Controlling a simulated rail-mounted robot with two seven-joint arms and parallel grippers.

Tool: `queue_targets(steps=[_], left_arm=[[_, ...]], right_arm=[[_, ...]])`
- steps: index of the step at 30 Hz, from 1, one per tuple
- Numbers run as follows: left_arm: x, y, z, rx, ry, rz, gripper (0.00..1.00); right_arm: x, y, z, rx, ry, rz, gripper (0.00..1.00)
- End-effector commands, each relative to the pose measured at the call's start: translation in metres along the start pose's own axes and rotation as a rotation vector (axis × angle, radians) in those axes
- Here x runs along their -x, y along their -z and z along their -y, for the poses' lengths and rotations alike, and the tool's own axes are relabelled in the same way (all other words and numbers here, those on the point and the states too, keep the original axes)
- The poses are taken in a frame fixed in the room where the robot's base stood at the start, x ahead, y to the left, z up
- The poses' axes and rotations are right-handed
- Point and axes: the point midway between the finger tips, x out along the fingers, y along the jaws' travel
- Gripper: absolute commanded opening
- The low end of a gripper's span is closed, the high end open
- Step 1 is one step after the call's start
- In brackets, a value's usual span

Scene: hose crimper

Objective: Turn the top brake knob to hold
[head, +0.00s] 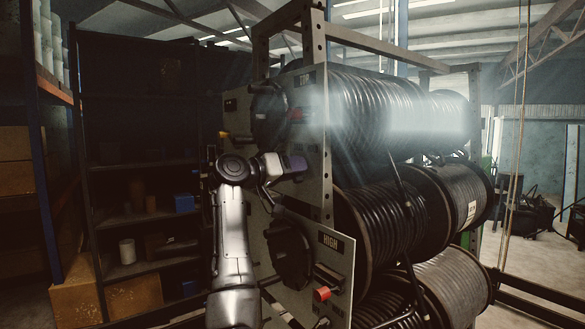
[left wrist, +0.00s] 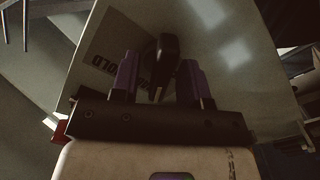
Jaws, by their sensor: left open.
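In the left wrist view a black knob with a long narrow handle (left wrist: 165,62) stands out from a pale panel. A dark label by it, upside down in this view, reads HOLD (left wrist: 103,62). My left gripper (left wrist: 158,82) is open, with its two purple fingers on either side of the handle; I cannot tell whether they touch it. In the head view my left gripper (head: 292,165) is at the grey upper panel (head: 312,135) of the reel rack, and the gripper and wrist hide the knob there. My right gripper is not in view.
Large hose reels (head: 375,120) fill the rack behind the panels. A dark shelf (head: 140,215) with boxes stands left. Open floor shows at the far right.

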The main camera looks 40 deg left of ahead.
Motion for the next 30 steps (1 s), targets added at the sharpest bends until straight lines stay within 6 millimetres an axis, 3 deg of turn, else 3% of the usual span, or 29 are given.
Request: queue_targets(steps=[4, 14, 23, 30], left_arm=[[0.000, 0.000, 0.000, 0.000, 0.000, 0.000, 0.40], [0.000, 0.000, 0.000, 0.000, 0.000, 0.001, 0.10], [0.001, -0.001, 0.001, -0.058, 0.002, 0.001, 0.10], [0.001, -0.002, 0.001, -0.232, 0.003, 0.002, 0.10]], right_arm=[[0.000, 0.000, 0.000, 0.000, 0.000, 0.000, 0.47], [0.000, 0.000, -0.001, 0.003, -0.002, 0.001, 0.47], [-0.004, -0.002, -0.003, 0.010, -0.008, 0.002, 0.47], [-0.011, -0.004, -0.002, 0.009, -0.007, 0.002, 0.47]])
